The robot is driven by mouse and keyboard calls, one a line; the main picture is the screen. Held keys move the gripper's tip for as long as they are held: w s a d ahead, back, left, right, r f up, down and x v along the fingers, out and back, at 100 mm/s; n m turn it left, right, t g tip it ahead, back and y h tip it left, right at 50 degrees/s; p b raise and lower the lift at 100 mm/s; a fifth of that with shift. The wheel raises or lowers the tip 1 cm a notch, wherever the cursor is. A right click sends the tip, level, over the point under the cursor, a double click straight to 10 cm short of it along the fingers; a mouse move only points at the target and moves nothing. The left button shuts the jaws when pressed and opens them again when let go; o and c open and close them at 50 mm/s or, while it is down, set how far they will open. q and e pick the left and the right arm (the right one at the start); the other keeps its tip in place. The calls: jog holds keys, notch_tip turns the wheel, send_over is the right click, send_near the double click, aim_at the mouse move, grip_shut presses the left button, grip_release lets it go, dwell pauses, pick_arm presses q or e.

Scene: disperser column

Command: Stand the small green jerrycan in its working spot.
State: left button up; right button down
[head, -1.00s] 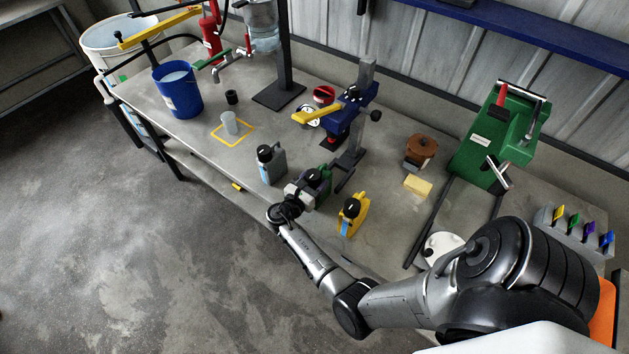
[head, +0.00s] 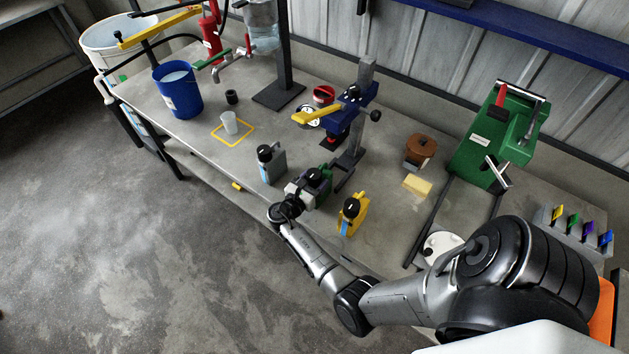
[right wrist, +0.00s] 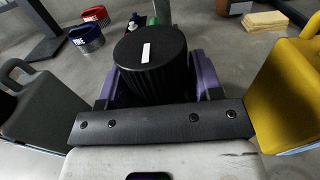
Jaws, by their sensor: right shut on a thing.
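The small green jerrycan (head: 326,171) with a black cap stands near the front edge of the bench, between a grey and a yellow jerrycan. My right gripper (head: 315,186) is shut on it from the front edge side. In the right wrist view the black cap (right wrist: 150,62) with a white mark sits between the purple fingers. Most of the can's body is hidden by the cap and the gripper. I cannot tell whether its base touches the bench. My left gripper is not in view.
The grey jerrycan (head: 273,166) stands close on the left, the yellow one (head: 354,215) close on the right. A blue and yellow press stand (head: 350,105) is just behind. A yellow square outline (head: 219,134) around a clear cup lies further left.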

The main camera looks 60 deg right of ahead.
jog(key=s+d, duration=0.1)
jog(key=d, duration=0.9)
jog(key=shift+s, duration=0.2)
dwell(3.2)
jog(key=shift+c, duration=1)
grip_release()
jog(key=shift+a, duration=0.1)
jog(key=w+a, duration=0.2)
jog(key=a, duration=1.1)
jog(key=shift+a, duration=0.35)
